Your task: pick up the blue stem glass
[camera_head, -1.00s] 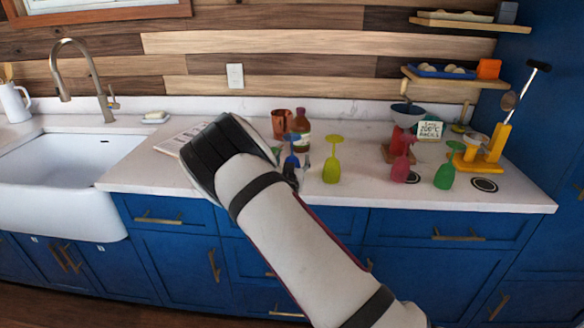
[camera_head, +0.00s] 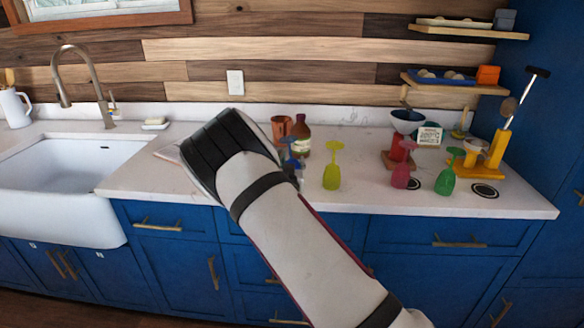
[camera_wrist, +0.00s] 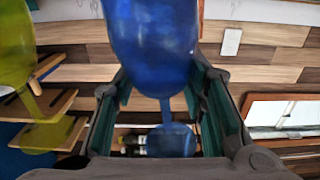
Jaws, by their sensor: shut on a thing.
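The blue stem glass (camera_wrist: 150,40) is between the green-padded fingers of my gripper (camera_wrist: 163,100) in the wrist view. Its bowl is at the top of that view, its stem and round foot below. My gripper is shut on it. In the head view, a little of the blue glass (camera_head: 291,146) shows beside my wrist, foot upward. My forearm and wrist hide most of it and most of my gripper. I cannot tell whether the glass touches the counter.
A yellow-green glass (camera_head: 332,168) stands close to the right, also at the left of the wrist view (camera_wrist: 15,45). A brown bottle (camera_head: 301,137) and a copper mug (camera_head: 281,127) stand behind. Pink (camera_head: 401,172) and green (camera_head: 446,178) glasses stand farther right.

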